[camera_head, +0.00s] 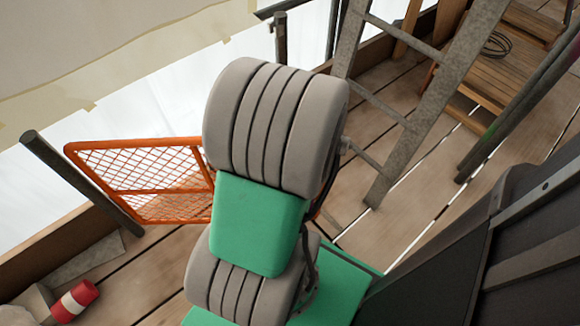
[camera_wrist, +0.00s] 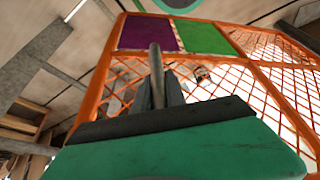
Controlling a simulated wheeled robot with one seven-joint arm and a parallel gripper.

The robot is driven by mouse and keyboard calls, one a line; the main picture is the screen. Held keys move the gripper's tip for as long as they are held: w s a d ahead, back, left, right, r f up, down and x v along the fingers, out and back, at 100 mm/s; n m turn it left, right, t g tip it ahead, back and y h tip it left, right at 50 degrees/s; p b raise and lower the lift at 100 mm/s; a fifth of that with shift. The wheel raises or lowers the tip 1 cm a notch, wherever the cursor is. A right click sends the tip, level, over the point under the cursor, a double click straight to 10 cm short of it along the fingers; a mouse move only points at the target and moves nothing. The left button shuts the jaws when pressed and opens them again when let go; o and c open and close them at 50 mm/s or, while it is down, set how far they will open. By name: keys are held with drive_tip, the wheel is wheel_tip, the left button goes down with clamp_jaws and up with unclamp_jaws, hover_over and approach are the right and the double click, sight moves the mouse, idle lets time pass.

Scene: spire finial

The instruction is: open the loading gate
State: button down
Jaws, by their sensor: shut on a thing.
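The loading gate is an orange frame with orange diamond mesh. In the head view the gate (camera_head: 150,180) stands at the left, its right part hidden behind my arm. In the wrist view the gate (camera_wrist: 208,82) fills the middle and right, with a purple panel and a green panel along its top. My gripper (camera_wrist: 167,88) is in front of the mesh, shut on a grey upright bar (camera_wrist: 156,72), which looks like the gate's handle. How the bar joins the gate is hidden. The head view does not show my gripper, as my arm covers it.
A grey post (camera_head: 80,180) stands at the gate's left end. A grey ladder (camera_head: 400,110) leans right of my arm. A red and white cylinder (camera_head: 74,300) lies at the lower left. Wooden steps (camera_head: 505,60) are at the back right. Plank floor (camera_head: 425,185) is clear beside the ladder.

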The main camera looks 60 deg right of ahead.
drive_tip(key=shift+s, duration=0.2)
drive_tip(key=c, duration=1.4)
unclamp_jaws()
drive_tip(key=shift+o, duration=0.2)
drive_tip(key=p+v, duration=0.4)
drive_tip(key=v, duration=0.3)
drive_tip(key=shift+r, duration=0.35)
drive_tip(key=shift+s+a, duration=0.1)
drive_tip(key=shift+c, duration=0.4)
